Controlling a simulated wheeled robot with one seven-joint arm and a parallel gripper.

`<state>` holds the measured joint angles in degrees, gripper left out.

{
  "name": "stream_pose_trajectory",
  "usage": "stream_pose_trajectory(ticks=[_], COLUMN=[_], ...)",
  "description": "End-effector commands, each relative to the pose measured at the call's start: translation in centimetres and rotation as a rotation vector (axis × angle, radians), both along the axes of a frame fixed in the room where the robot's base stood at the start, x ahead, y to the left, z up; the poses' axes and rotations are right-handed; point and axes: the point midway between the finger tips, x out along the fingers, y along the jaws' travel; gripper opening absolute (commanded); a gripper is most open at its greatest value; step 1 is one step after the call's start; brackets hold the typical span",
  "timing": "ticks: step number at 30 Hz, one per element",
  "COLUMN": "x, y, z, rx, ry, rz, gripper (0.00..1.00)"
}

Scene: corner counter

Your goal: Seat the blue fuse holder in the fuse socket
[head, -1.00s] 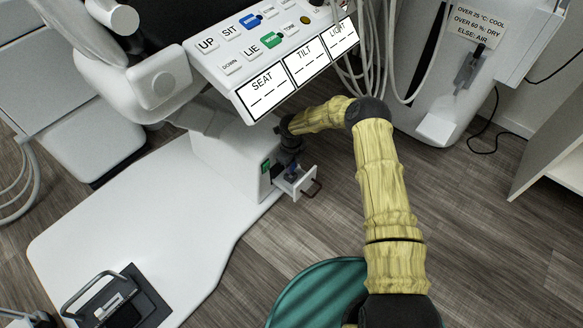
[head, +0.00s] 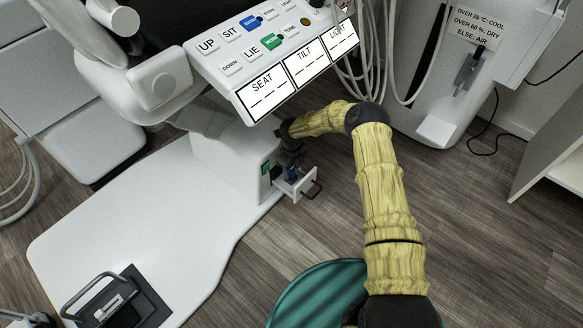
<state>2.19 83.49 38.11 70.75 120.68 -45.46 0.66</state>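The blue fuse holder (head: 291,174) is a small blue piece at the open white drawer (head: 306,183) on the side of the chair's base. My gripper (head: 291,157) is dark and points down just above the blue piece. At this size I cannot tell whether its fingers still touch the piece or are apart from it. The fuse socket cannot be made out separately; dark shapes lie around the blue piece inside the drawer. Whether the holder is fully seated cannot be seen.
A green switch (head: 265,168) is on the base left of the drawer. A teal round seat (head: 315,290) stands in front. Hoses (head: 372,60) hang behind my arm. The wooden floor right of the drawer is clear.

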Motion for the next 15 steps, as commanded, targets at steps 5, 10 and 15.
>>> stream_pose_trajectory(ticks=[5, 10, 15], x=[-0.1, -0.1, 0.0], y=[0.0, 0.1, 0.0], z=[0.0, 0.7, 3.4], rx=[0.0, 0.0, 0.001], ry=[0.001, 0.001, 0.0], rz=[0.001, 0.001, 0.0], gripper=[0.43, 0.43, 0.43])
